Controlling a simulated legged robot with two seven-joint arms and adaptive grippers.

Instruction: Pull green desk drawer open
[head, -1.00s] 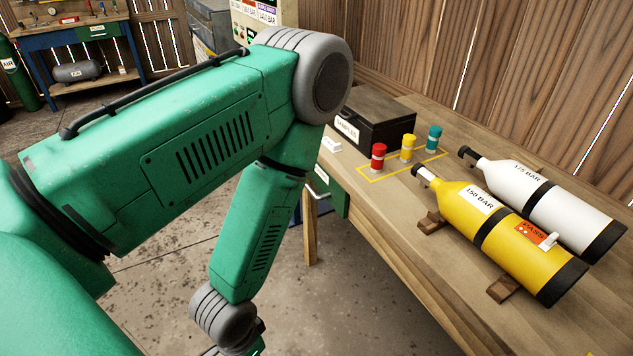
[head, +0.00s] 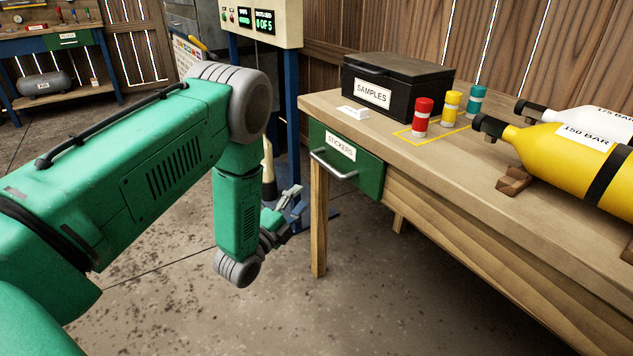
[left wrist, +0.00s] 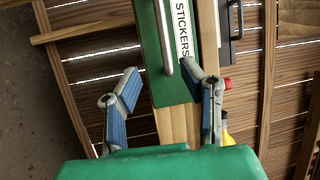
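The green desk drawer (head: 367,178), labelled STICKERS, sits shut under the left end of the wooden workbench in the head view. Its metal bar handle (head: 333,165) is on its front. My left gripper (head: 292,203) is left of the drawer and lower than the handle, apart from it. In the left wrist view my left gripper (left wrist: 166,85) is open and empty, with its fingers spread wide. The green drawer (left wrist: 150,62) and its handle (left wrist: 163,38) lie ahead, roughly between the fingers. My right gripper is not in view.
A blue-framed machine (head: 262,45) stands behind my left arm. The floor before the drawer is clear.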

